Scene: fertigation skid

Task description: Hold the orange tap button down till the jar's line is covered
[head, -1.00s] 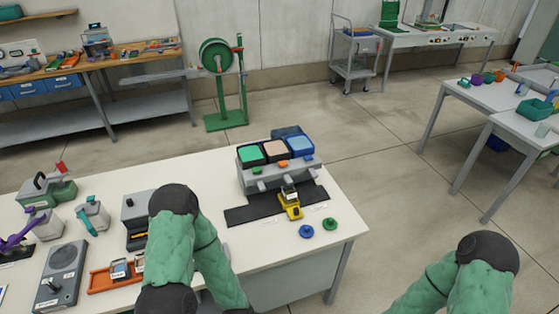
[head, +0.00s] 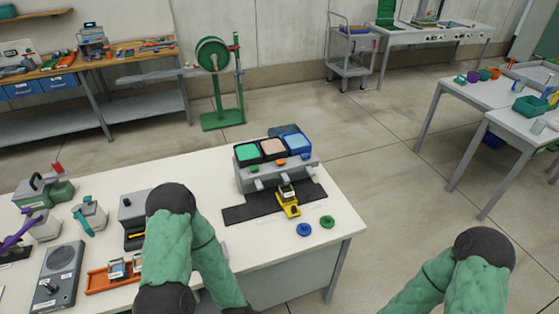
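A grey dispenser (head: 272,177) with green, peach and blue topped tanks stands near the right end of the white table. The orange tap button (head: 281,162) sits on its front, below the peach tank (head: 273,149). What looks like the jar is a small yellow item with a pale and dark upper part (head: 288,205), on the black mat below the orange button. Its line and fill level are too small to tell. My two green arms come in from below. Both grippers are outside the picture, so nothing shows at the button.
An orange tray (head: 107,280), a grey box with a knob (head: 57,276) and several devices stand on the left.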

